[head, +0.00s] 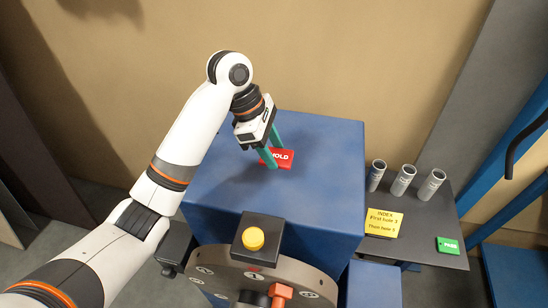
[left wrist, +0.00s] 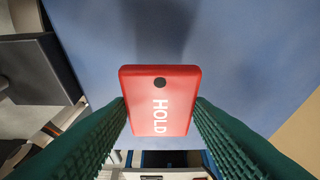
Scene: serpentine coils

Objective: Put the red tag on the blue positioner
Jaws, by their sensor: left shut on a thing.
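The red tag (head: 284,156), marked HOLD with a black dot near one end, is between the green fingers of my left gripper (head: 272,150). It also shows in the left wrist view (left wrist: 160,98), with the fingers of my left gripper (left wrist: 160,120) touching its two long sides. The gripper is shut on it. The tag is over the blue top of the positioner (head: 220,185); I cannot tell whether it touches the surface. The blue top also fills much of the left wrist view (left wrist: 255,60). My right gripper is not in view.
A yellow button (head: 253,238) on a black box and a grey numbered disc (head: 235,278) with an orange-red piece (head: 281,290) are at the positioner's front. At right, a dark shelf (head: 418,255) bears three grey cylinders (head: 403,180), a yellow INDEX card (head: 384,222) and a green tag (head: 447,245).

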